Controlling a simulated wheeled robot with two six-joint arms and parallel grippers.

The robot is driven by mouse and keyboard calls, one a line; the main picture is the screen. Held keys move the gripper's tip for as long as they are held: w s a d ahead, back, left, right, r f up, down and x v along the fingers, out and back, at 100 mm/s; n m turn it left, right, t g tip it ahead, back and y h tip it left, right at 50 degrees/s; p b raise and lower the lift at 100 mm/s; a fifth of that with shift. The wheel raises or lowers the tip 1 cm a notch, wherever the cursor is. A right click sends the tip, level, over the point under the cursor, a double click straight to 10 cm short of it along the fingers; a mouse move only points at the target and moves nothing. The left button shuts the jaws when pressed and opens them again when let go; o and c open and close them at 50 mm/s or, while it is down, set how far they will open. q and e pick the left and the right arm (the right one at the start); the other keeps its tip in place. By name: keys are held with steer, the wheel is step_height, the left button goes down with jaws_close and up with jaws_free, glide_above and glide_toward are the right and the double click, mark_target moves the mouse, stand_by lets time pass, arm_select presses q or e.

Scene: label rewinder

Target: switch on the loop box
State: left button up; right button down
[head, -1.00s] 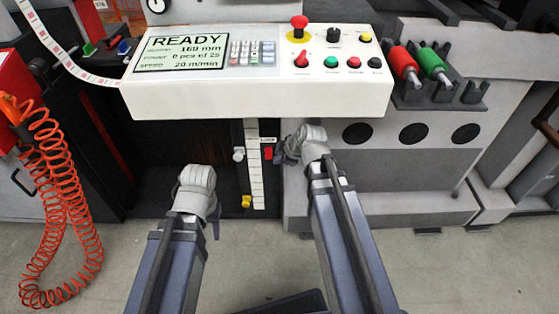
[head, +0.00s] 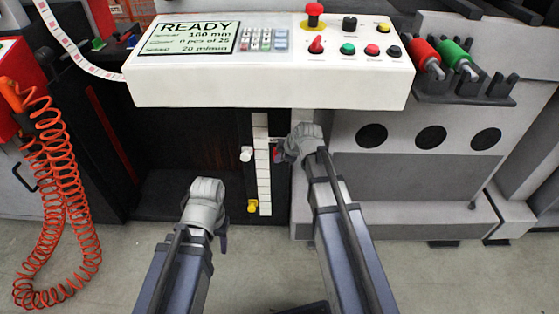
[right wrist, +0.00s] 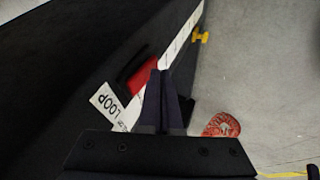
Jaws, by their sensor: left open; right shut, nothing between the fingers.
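The loop box (head: 185,185) is the dark recess under the console, with a white scale strip (head: 263,165) at its right. In the right wrist view, a red switch (right wrist: 143,77) sits beside a white LOOP label (right wrist: 105,101), partly hidden by my fingers. My right gripper (right wrist: 163,72) is shut and empty, its tips right by the red switch; I cannot tell whether they touch. In the head view my right gripper (head: 279,153) largely covers the switch. My left gripper (head: 223,242) is open, low in front of the recess, away from the switch.
The white console (head: 270,88) overhangs the recess, its screen reading READY. A white knob (head: 246,154) and a yellow pointer (head: 252,206) are by the scale. A coiled orange hose (head: 60,200) hangs at left. The grey cabinet (head: 415,180) stands close at right.

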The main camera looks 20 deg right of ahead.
steer(key=shift+w+f+t+b, duration=0.15)
steer(key=shift+w+t+b, duration=0.05)
steer(key=shift+t+b, duration=0.3)
steer(key=shift+w+d+r+p, duration=0.1)
steer(key=shift+r+p, duration=0.7)
steer(key=shift+r, duration=0.05)
